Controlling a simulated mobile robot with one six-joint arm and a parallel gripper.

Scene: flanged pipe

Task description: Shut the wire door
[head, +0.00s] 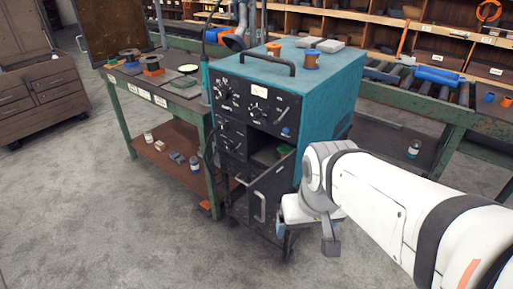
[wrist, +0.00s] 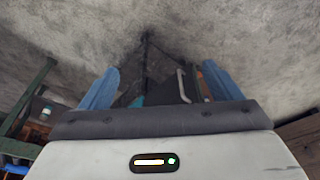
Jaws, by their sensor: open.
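The wire door (head: 276,190) is a dark panel with a pale bar handle (head: 261,207), low on the front of a teal welding machine (head: 325,85). It stands swung out from the machine, and a dark compartment (head: 270,148) shows open above and behind it. My gripper (head: 318,225) is just right of the door, pointing down; its fingers are mostly hidden in the head view. In the wrist view my gripper (wrist: 160,80) is open, with two blue fingers wide apart. The door's handle (wrist: 183,86) shows between them, nearer the right finger. I cannot tell whether anything touches.
A green workbench (head: 160,95) with spools and a lower shelf stands left of the machine. A roller bench (head: 440,95) stands behind right. A brown drawer cabinet (head: 40,100) is at far left. The grey floor (head: 110,235) in front is clear.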

